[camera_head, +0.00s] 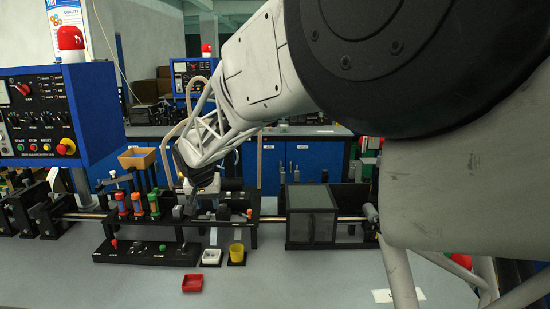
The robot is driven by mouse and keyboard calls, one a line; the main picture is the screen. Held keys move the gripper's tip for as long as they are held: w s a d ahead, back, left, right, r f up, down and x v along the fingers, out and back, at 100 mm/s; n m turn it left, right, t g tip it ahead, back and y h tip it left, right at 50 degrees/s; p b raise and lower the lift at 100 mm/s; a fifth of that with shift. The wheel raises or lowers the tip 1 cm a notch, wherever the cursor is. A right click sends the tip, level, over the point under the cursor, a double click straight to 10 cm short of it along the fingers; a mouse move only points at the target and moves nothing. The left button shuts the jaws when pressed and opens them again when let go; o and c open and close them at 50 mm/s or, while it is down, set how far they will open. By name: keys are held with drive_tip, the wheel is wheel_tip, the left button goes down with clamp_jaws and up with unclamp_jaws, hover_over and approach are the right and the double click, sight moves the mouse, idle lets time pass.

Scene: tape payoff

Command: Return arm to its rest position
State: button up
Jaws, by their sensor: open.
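My arm reaches in from the right, over the bench, and its wrist is above the middle of the tape machine. My gripper (192,198) points down at the end of the wrist, close over the black machine parts. Its fingers are small and blend with the dark fixtures behind them, so any contact is unclear. The jaws are open and I see nothing held. The black machine base (140,252) with coloured cylinders (138,203) stands just left of my gripper.
A dark clear-sided box (311,216) stands to the right. A blue control panel (60,115) rises at left. The front grey bench (285,285) is mostly clear.

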drive_tip(key=s+d+r, duration=0.3)
drive_tip(key=s+d, duration=0.5)
drive_tip(key=d, duration=0.5)
drive_tip(key=s+d+r, duration=0.3)
drive_tip(key=s+d, duration=0.6)
drive_tip(key=d, duration=0.3)
drive_tip(key=s+d+f, duration=0.1)
drive_tip(key=s+d, duration=0.3)
drive_tip(key=s, duration=0.4)
drive_tip(key=s+d+f, duration=0.2)
drive_tip(key=s+d, duration=0.3)
drive_tip(key=s, duration=0.3)
drive_tip(key=s+d+f+m+g, duration=0.1)
drive_tip(key=s+d, duration=0.3)
drive_tip(key=s, duration=0.4)
drive_tip(key=shift+s+d+f, duration=0.2)
drive_tip(key=shift+d+f, duration=0.1)
drive_tip(key=shift+f, duration=0.15)
